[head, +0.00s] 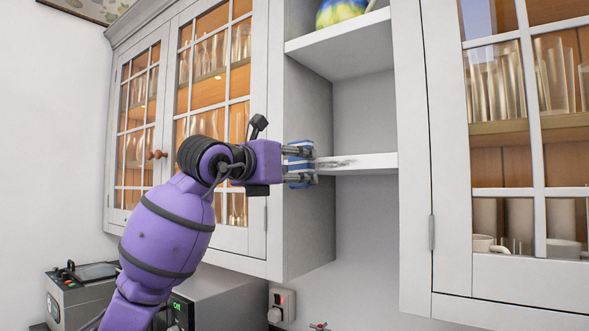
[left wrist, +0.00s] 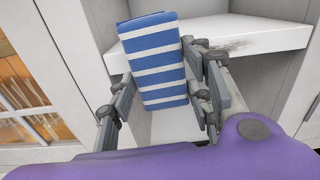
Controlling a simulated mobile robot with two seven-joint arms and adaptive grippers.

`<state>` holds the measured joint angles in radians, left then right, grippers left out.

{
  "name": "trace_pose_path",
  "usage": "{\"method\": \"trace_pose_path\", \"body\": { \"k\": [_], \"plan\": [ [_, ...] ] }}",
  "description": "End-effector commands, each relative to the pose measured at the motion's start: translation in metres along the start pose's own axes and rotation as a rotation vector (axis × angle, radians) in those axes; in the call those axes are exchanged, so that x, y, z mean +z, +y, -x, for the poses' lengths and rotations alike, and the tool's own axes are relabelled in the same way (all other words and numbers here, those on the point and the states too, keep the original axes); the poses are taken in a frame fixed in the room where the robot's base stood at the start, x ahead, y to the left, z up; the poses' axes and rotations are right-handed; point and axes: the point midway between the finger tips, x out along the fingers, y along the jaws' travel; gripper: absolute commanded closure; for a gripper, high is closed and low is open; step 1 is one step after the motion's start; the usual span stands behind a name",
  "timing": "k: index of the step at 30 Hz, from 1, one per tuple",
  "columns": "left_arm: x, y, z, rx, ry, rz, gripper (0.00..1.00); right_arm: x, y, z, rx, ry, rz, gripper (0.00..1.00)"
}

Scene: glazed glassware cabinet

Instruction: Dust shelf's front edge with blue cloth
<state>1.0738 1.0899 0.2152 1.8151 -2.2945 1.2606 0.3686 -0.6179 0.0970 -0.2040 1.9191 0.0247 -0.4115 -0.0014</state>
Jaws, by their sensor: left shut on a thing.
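The blue cloth (head: 299,165) with white stripes is between the fingers of my left gripper (head: 300,164), which is shut on it. In the left wrist view the cloth (left wrist: 155,60) stands out between the fingers (left wrist: 160,95), close to the shelf's front edge. The shelf (head: 365,163) is a white board in the open middle bay. Its front edge shows a dark grey dirt smear, right of the cloth. The smear also shows on the shelf (left wrist: 270,40) in the left wrist view. Whether the cloth touches the edge is hard to tell. My right gripper is out of view.
Glazed cabinet doors with glassware stand left (head: 212,80) and right (head: 535,120) of the open bay. An upper shelf (head: 340,45) holds a colourful round object (head: 340,11). Below left are a grey appliance (head: 85,290) and a wall socket (head: 282,303). The lower shelf looks empty.

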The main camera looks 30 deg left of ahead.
Motion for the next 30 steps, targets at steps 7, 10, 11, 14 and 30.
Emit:
{"method": "trace_pose_path", "body": {
  "k": [7,10,11,14,30],
  "plan": [
    [-0.001,0.0,-0.006,0.0,0.001,0.0,0.75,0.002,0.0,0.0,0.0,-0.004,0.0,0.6],
    [-0.001,0.0,-0.008,0.0,0.001,0.0,0.75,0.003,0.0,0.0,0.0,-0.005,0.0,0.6],
    [-0.001,0.0,-0.008,0.0,0.001,0.0,0.75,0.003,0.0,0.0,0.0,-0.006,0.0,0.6],
    [0.0,0.0,-0.01,0.0,0.001,0.0,0.75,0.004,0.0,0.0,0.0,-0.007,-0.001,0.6],
    [0.0,-0.005,-0.015,-0.001,-0.001,-0.002,0.75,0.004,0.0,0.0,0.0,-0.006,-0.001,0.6]
  ]
}}
